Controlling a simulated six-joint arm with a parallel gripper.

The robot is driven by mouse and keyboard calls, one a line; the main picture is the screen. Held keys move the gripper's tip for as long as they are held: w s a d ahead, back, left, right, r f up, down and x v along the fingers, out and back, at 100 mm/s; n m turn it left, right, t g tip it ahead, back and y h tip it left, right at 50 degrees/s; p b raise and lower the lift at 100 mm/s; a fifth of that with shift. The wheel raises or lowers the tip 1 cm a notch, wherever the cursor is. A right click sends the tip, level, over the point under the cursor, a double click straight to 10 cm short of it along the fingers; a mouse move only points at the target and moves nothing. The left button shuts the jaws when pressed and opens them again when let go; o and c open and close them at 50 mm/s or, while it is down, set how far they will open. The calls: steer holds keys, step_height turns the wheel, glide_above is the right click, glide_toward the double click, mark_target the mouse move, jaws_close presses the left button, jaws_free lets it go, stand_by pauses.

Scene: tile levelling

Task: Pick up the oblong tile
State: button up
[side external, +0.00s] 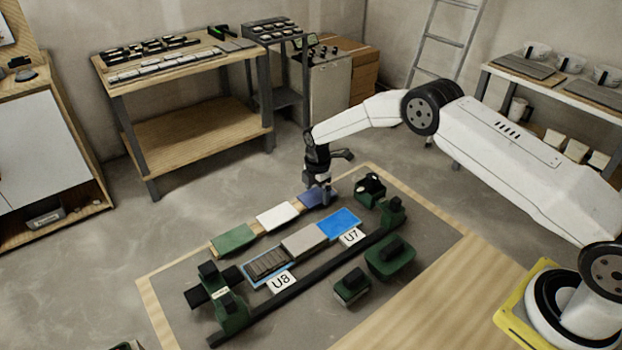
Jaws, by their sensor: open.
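Three oblong tiles lie in a row on a wooden strip (258,232) in the side external view: a green tile (233,238), a white tile (277,216) and a dark blue tile (308,200). I cannot tell which of them the task means. My gripper (322,188) is open and points down at the dark blue tile, at its right part. The fingers hide some of that tile, and I cannot tell whether they touch it. A grey-beige tile (304,241) lies in the nearer row, between a bright blue patch (339,222) and a ridged grey bed (268,264).
Labels U7 (351,237) and U8 (281,281) stand in front of the nearer row. A dark rail (310,284) runs before them, with green clamps (234,310) at its ends. Green-and-black tools (390,257) stand at the right. Bare grey board lies at the front right.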

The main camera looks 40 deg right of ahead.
mark_target(317, 194)
stand_by(0.4)
steer(key=c, duration=0.6)
steer(key=shift+r, duration=0.2)
steer(key=shift+r, duration=1.45)
steer(key=shift+s+r, duration=1.6)
steer(key=shift+s, duration=0.75)
steer(key=shift+s+r, duration=1.65)
steer(key=shift+s, duration=0.65)
steer(key=shift+s+r, duration=1.6)
steer(key=shift+s, duration=0.75)
